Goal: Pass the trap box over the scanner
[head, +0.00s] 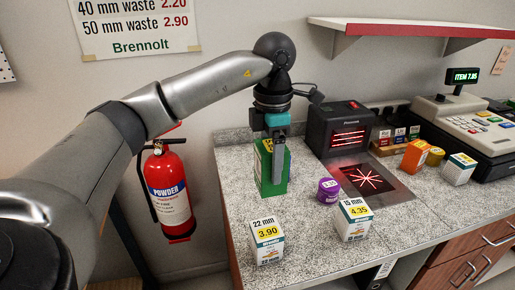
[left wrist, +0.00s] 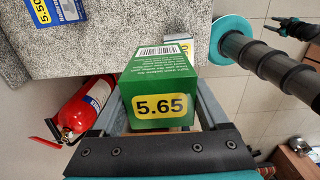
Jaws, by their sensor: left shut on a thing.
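The green box (head: 265,178), which I take to be the trap box, is upright near the counter's left back part. My left gripper (head: 279,165) is shut on it from above. In the left wrist view the green box (left wrist: 160,85) sits between both fingers, with a yellow 5.65 label facing the camera. I cannot tell whether its base touches the counter. The black scanner (head: 341,130) stands to the right of the box with red lines lit. Its glass plate (head: 366,180) in front shows a red star pattern. A dark gripper-like part (left wrist: 290,27), probably my right gripper, shows small in the left wrist view.
On the counter (head: 310,235) stand a white 3.90 box (head: 267,241), a white 4.35 box (head: 353,219) and a purple roll (head: 328,191) near the plate. An orange box (head: 415,155) and the cash register (head: 465,125) are right. A fire extinguisher (head: 168,190) hangs left.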

